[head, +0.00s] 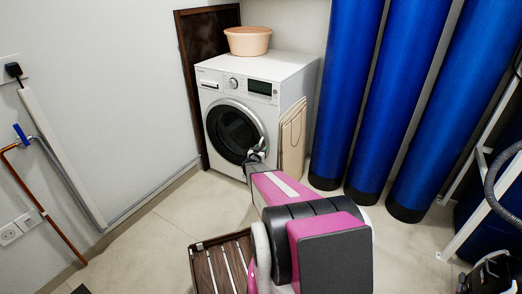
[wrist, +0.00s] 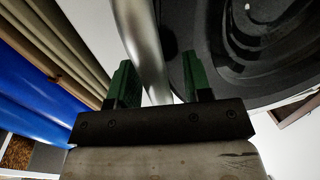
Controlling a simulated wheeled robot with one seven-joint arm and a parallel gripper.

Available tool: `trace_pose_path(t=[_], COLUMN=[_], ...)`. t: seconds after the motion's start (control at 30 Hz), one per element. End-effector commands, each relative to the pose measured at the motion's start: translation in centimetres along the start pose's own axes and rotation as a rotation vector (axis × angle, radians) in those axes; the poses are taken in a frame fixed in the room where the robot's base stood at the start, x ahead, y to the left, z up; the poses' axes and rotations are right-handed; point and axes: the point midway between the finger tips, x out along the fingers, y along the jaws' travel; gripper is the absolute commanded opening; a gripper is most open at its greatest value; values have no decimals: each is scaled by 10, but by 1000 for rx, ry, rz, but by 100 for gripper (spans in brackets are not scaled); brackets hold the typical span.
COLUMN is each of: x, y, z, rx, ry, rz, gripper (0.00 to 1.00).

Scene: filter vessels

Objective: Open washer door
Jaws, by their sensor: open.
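The white washer (head: 247,88) stands against the back wall, with its round dark door (head: 230,131) closed as far as the head view shows. My gripper (head: 258,150) is at the right side of the door ring. In the wrist view my gripper (wrist: 160,85) is open, with one green-padded finger on each side of the silver door ring (wrist: 140,40). The ring passes between the fingers, and the dark door glass (wrist: 235,50) lies behind and to the right. I cannot tell whether either finger touches the ring.
A peach basin (head: 248,41) sits on the washer. Tall blue vessels (head: 350,80) stand to the right. A slatted wooden piece (head: 222,268) is low in front. Floor left of the washer is clear.

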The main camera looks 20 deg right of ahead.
Motion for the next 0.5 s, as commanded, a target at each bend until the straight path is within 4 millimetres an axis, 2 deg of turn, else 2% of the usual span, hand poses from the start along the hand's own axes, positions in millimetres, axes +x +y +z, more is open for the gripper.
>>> trace_pose_path(t=[0.27,0.37,0.4,0.43,0.5], x=[3,3,3,3,3], y=[0,0,0,0,-1], z=[0,0,0,0,0], rx=[0,0,0,0,0], ry=[0,0,0,0,0], rz=[0,0,0,-1,-2], gripper=[45,16,3,0,0])
